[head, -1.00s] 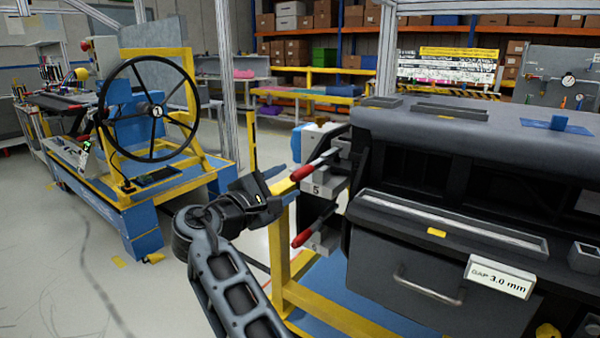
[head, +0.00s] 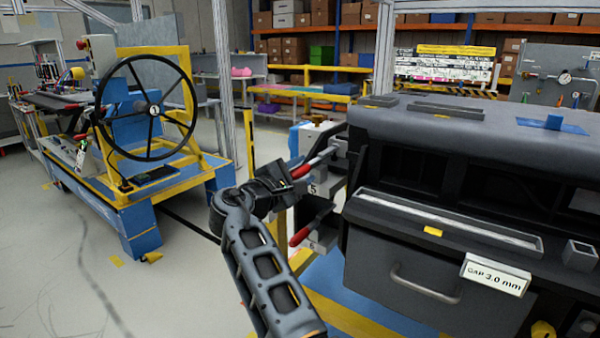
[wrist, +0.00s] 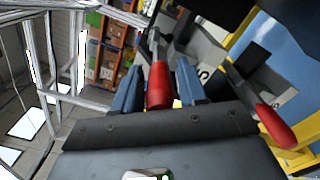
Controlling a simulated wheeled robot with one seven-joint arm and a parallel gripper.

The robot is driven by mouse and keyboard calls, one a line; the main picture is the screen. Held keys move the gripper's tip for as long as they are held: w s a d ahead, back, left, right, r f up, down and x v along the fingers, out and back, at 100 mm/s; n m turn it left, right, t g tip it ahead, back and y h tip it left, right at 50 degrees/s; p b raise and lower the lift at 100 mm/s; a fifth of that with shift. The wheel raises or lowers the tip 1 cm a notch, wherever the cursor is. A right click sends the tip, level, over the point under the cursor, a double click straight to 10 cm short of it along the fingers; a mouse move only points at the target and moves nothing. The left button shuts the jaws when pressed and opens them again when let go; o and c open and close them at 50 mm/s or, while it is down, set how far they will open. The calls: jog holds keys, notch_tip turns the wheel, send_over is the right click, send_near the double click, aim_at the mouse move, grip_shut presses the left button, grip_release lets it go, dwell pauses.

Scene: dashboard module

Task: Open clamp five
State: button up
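Clamp five has a red-gripped handle (head: 301,171) with a metal rod, above a plate marked 5 (head: 313,189), at the left end of the dashboard module (head: 440,130). My gripper (head: 291,168) is at the outer end of this handle. In the wrist view the red grip (wrist: 158,88) stands between my two blue fingers (wrist: 158,72), one on each side. Narrow gaps seem to show beside it, so the gripper looks open around the handle, not clamped on it.
A second clamp with a red handle (head: 300,236) sits just below; it also shows at the right of the wrist view (wrist: 275,127). A yellow and blue stand (head: 345,285) is under the module. A cart with a black wheel (head: 148,108) is at left, with open floor between.

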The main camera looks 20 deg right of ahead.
grip_shut()
jog(key=shift+r, duration=0.1)
dwell(0.4)
